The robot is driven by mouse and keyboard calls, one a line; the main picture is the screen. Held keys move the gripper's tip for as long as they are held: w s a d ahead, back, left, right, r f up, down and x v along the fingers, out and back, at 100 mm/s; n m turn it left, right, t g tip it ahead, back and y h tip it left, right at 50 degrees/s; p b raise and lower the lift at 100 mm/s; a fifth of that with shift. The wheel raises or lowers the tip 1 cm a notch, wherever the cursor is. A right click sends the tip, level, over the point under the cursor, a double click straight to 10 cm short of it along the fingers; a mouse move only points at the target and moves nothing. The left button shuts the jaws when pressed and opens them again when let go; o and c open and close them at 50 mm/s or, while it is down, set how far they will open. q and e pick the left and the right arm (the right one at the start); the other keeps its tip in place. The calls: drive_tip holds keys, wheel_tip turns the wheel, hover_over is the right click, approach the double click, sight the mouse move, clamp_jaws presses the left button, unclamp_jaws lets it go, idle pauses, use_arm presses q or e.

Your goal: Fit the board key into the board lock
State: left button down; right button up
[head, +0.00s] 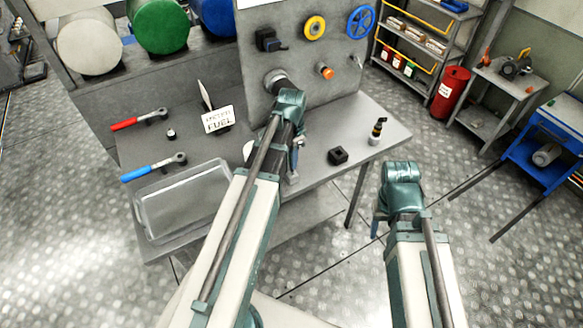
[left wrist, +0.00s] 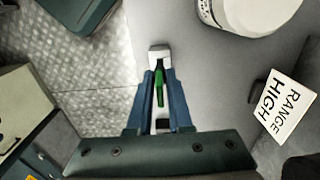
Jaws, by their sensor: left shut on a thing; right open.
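In the left wrist view my left gripper (left wrist: 160,80) is shut on a small piece with a pale grey end and a green middle, which I take to be the board key (left wrist: 160,92). In the head view my left gripper (head: 294,165) points down near the table's front edge, partly hidden by its arm. The upright grey board (head: 292,52) stands at the back of the table. I cannot tell for sure which fitting on it is the board lock. My right gripper (head: 377,224) is open, mostly hidden behind its arm, right of the table.
The board carries a yellow ring (head: 314,27), a blue wheel (head: 361,21), a black switch (head: 268,40) and an orange knob (head: 325,71). A black block (head: 338,156) and a dark bottle-like piece (head: 377,131) stand on the table (head: 385,108). A tray (head: 148,225) lies left.

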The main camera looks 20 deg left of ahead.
use_arm(q)
drive_tip(key=shift+r, duration=0.1)
wheel_tip(320, 180, up, 4)
drive_tip(key=p, duration=0.4)
drive_tip(key=w+a+r+n+t+y+p, duration=0.1)
drive_tip(key=w+a+r+t+y+p, duration=0.15)
drive_tip(key=a+r+y+p, duration=0.4)
drive_tip(key=w+a+r+n+t+y+p, duration=0.1)
drive_tip(key=w+a+r+t+y+p, duration=0.2)
drive_tip(key=r, duration=0.7)
drive_tip(key=w+d+r+t+y+p, duration=0.1)
drive_tip(key=w+r+p, duration=0.1)
drive_tip(key=r, duration=0.5)
drive_tip(key=w+d+r+m+t+y+p, duration=0.1)
drive_tip(key=w+r+t+y+p, duration=0.1)
drive_tip(key=r, duration=0.5)
drive_tip(key=w+d+r+m+t+y+p, duration=0.1)
drive_tip(key=w+d+r+t+y+p, duration=0.1)
drive_tip(key=r, duration=0.5)
drive_tip(key=shift+w, duration=0.75)
